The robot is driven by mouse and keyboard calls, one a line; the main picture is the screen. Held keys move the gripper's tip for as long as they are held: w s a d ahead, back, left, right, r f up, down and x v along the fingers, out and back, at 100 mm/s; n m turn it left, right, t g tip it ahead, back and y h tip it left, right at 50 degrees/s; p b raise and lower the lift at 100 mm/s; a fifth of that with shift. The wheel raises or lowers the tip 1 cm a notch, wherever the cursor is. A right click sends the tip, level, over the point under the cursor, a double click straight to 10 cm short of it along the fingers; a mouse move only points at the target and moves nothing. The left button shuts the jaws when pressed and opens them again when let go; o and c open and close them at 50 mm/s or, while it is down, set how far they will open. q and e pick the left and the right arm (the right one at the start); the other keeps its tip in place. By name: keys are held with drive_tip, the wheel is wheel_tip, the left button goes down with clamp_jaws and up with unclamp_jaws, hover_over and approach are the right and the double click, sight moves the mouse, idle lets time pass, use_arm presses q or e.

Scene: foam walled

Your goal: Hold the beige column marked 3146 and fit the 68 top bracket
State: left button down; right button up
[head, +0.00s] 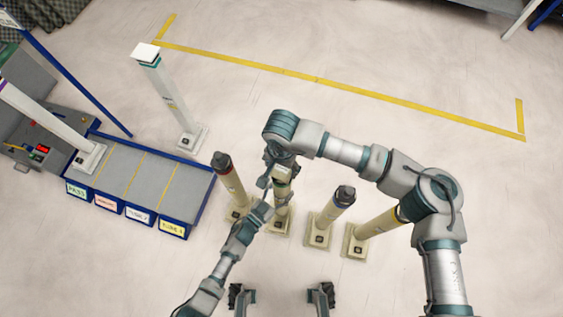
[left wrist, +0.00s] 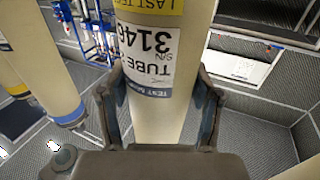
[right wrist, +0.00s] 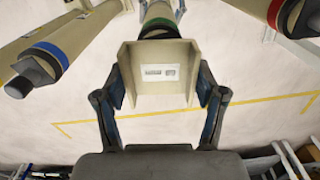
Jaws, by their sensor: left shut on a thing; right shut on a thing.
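The beige column marked 3146 (left wrist: 155,60) stands upright on a square base, second from left in the row; its label reads upside down in the left wrist view. The column also shows in the head view (head: 279,212). My left gripper (head: 270,190) is shut on its shaft, one finger each side. My right gripper (right wrist: 160,95) is shut on a beige U-shaped bracket (right wrist: 160,100) with a small white label, too small to read. The bracket is at the column's dark, green-ringed top (right wrist: 158,28); I cannot tell if it is seated.
Other columns stand close by: red-ringed (head: 230,180) to the left, dark-capped (head: 330,215) and yellow-ringed (head: 375,228) to the right. A grey rack with blue edges (head: 150,180) is at left. A white post (head: 172,98) stands behind it. The floor beyond is clear.

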sight(282, 169)
drive_tip(key=shift+f, duration=0.65)
drive_tip(key=o, duration=1.3)
drive_tip(key=shift+r, duration=0.1)
wheel_tip(282, 169, up, 12)
drive_tip(key=shift+f, duration=0.15)
use_arm(q)
drive_tip(key=shift+c, duration=0.6)
unclamp_jaws()
